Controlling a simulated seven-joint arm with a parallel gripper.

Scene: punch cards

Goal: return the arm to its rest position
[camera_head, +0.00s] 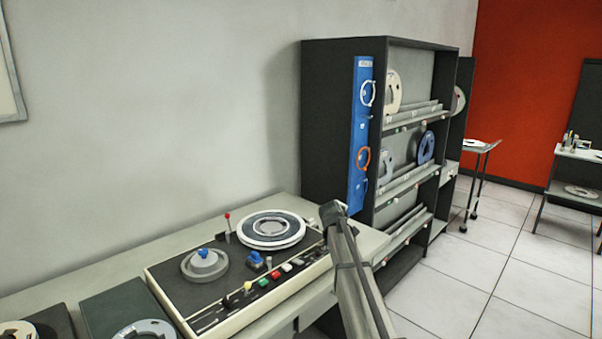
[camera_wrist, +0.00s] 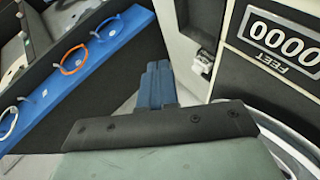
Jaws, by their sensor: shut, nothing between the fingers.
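My gripper (camera_wrist: 157,72) shows in the wrist view with its two blue-grey fingers together and nothing between them. In the head view my arm (camera_head: 358,285) rises from the bottom edge to a dark end in front of the shelf unit's lower left. The fingers cannot be made out there. The arm stands at the right end of the tape deck (camera_head: 205,318), apart from the blue board as far as I can tell.
A blue board (camera_head: 359,140) with white, orange and blue rings hangs on the dark shelf unit (camera_head: 327,120); it also shows in the wrist view (camera_wrist: 110,50). A "0000 FEET" counter (camera_wrist: 285,38) is at right there.

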